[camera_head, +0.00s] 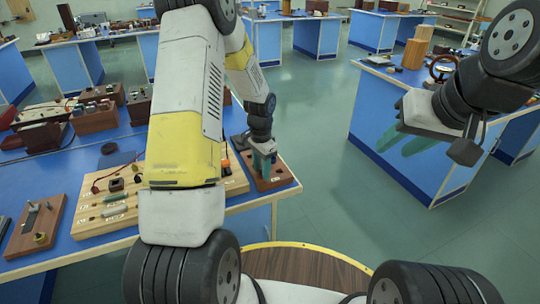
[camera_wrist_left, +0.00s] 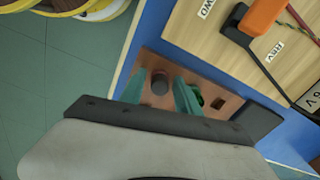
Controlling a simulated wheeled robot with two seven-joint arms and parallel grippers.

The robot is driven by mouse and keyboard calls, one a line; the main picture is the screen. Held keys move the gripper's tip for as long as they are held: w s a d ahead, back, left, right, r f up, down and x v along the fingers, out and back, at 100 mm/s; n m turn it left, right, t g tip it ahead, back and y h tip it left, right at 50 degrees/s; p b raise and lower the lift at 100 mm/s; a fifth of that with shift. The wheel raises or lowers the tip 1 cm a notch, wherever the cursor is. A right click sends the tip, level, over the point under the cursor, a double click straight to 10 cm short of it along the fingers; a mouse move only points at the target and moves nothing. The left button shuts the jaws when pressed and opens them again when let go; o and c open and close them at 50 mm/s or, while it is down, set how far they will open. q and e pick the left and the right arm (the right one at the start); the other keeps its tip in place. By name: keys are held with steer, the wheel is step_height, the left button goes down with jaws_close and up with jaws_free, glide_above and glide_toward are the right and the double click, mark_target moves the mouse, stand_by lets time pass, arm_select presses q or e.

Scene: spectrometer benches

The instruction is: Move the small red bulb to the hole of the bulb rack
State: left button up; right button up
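The bulb rack appears to be the reddish-brown board (camera_head: 279,181) at the bench corner; it also shows in the left wrist view (camera_wrist_left: 200,72). My left gripper (camera_head: 264,166) points down over it. In the left wrist view its teal fingers (camera_wrist_left: 160,76) are apart, with a dark round piece (camera_wrist_left: 160,85) between them and gaps on both sides. A green piece (camera_wrist_left: 198,95) and a dark square hole (camera_wrist_left: 218,102) are right of the fingers. I cannot make out the small red bulb. My right gripper (camera_head: 404,140) has its teal fingers apart, empty, before the right bench.
A light wooden board (camera_wrist_left: 215,35) with wires and an orange part (camera_wrist_left: 263,14) lies beside the rack. The floor (camera_head: 320,150) between benches is clear.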

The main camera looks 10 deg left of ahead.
arm_select(q)
steer(key=shift+o, duration=0.6)
steer(key=shift+r, duration=4.2)
steer(key=s+r+n+t, duration=0.2)
steer(key=s+r, duration=0.3)
steer(key=r, duration=0.3)
steer(key=s+r+n+t, duration=0.1)
steer(key=s+r+n, duration=0.1)
steer(key=s+r, duration=0.55)
steer(key=s+d+r+n+t+h, duration=0.1)
steer(key=s+r+n, duration=0.1)
steer(key=s, duration=0.3)
steer(key=s+d+r+n+t+h, duration=0.1)
steer(key=s+r+n+t, duration=0.1)
steer(key=s+r, duration=0.2)
steer(key=s, duration=0.2)
steer(key=shift+s+d+r, duration=0.15)
steer(key=shift+s+r, duration=0.15)
steer(key=shift+r, duration=0.1)
